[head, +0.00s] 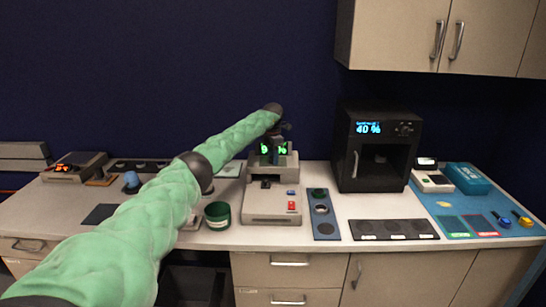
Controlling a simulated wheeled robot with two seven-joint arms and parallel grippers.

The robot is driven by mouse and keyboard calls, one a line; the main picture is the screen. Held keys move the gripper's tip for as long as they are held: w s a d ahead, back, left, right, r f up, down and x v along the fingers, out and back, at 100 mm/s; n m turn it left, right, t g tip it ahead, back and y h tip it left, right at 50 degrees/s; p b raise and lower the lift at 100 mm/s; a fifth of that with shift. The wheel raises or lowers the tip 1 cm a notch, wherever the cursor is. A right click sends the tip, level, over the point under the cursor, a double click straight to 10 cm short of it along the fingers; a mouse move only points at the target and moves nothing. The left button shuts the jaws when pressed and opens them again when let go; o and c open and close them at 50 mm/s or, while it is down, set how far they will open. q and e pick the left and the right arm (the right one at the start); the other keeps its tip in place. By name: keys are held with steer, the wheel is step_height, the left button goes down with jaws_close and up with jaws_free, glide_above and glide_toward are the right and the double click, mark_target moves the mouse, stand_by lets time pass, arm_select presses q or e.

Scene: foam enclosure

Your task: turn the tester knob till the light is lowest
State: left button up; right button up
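My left arm reaches from the lower left to a grey bench device (257,219) at the middle of the counter, which looks like the tester. My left gripper (280,135) is dark and small, at the device's upper part, in front of its green-lit display (266,149). The gripper partly covers the green characters, so the reading is not clear. I cannot make out a knob there or whether the gripper touches one. The fingers are too small and dark to tell open from shut. My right gripper is not in view.
A black oven-like box (347,168) with a blue "40 %" display stands right of the device. A green cup (217,215), a blue strip (325,229), a dark labelled mat (394,230) and a blue mat (464,211) lie on the counter. Cupboards (400,32) hang at upper right.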

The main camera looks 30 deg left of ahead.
arm_select(q)
steer(key=c, duration=0.6)
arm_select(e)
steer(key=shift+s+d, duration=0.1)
arm_select(q)
steer(key=shift+o, duration=0.2)
